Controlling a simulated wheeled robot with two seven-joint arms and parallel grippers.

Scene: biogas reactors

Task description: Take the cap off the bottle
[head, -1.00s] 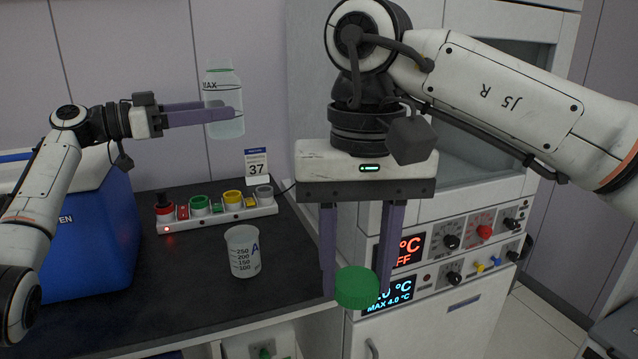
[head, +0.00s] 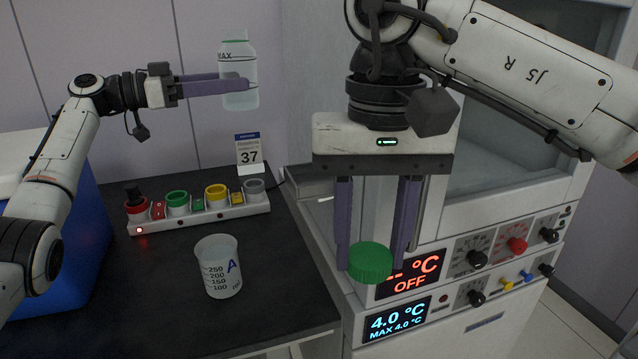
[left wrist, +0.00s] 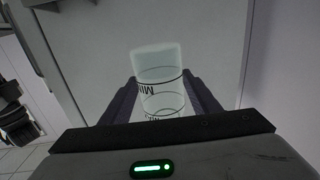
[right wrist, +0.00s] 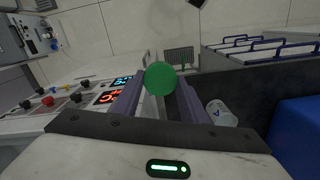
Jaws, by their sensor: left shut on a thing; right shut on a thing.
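The clear bottle (head: 238,62) with pale liquid and a MAX mark is upright in the air at upper left. My left gripper (head: 250,86) is shut on it; the left wrist view shows the bottle (left wrist: 160,85) between the fingers. The green cap (head: 371,262) is off the bottle, at the fingertips of my right gripper (head: 372,245), which points down and is shut on it. In the right wrist view the cap (right wrist: 160,78) sits between the fingertips. The cap and bottle are well apart.
A blue box (head: 75,250) is at left; a control panel (head: 470,270) is at right.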

